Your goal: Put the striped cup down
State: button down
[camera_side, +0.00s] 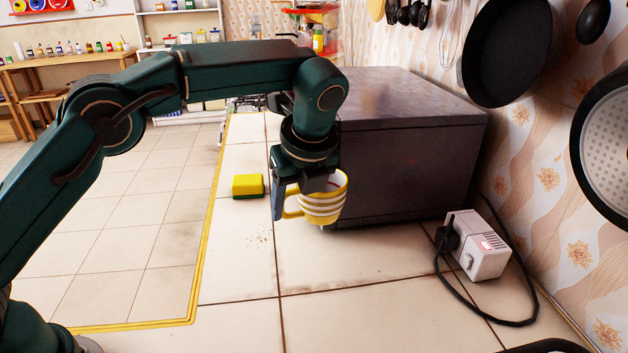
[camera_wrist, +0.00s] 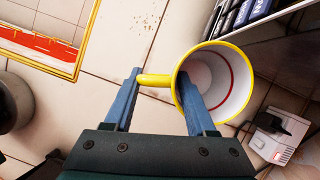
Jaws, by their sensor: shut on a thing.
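The striped cup (camera_side: 322,203) is yellow with white bands. In the side view it is upright in my gripper (camera_side: 303,192), in front of the dark metal box. The wrist view looks down into the cup (camera_wrist: 240,88), which appears empty, with a red ring inside. My gripper (camera_wrist: 158,98) has one blue finger inside the cup and the other outside, past the handle side, so it is shut on the cup's wall and handle side. The cup looks close above the tiled counter (camera_side: 345,265); I cannot tell whether its base touches.
A dark metal box (camera_side: 405,150) stands right behind the cup. A yellow and green sponge (camera_side: 248,186) lies to the left. A white socket box (camera_side: 474,244) with a black cable is to the right. Pans (camera_side: 505,50) hang on the wall. The front counter is clear.

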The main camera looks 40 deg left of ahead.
aim_at(341, 202)
jog(key=w+d+m+h, duration=0.1)
jog(key=m, duration=0.2)
jog(key=w+d+f+m+t+h, duration=0.1)
jog(key=w+d+m, duration=0.1)
jog(key=m, duration=0.2)
jog(key=w+d+f+m+t+h, duration=0.1)
jog(key=w+m, duration=0.1)
jog(key=m, duration=0.1)
jog(key=shift+d+m, duration=0.2)
jog(key=shift+m, duration=0.2)
jog(key=shift+w+d+f+m+h, duration=0.1)
jog(key=shift+w+d+m+h, duration=0.15)
jog(key=shift+d+m+h, duration=0.35)
jog(key=shift+m, duration=0.3)
notch_tip(341, 202, down, 8)
jog(key=shift+f, duration=0.1)
jog(key=shift+c, duration=1.1)
grip_release()
jog(key=shift+f, duration=0.1)
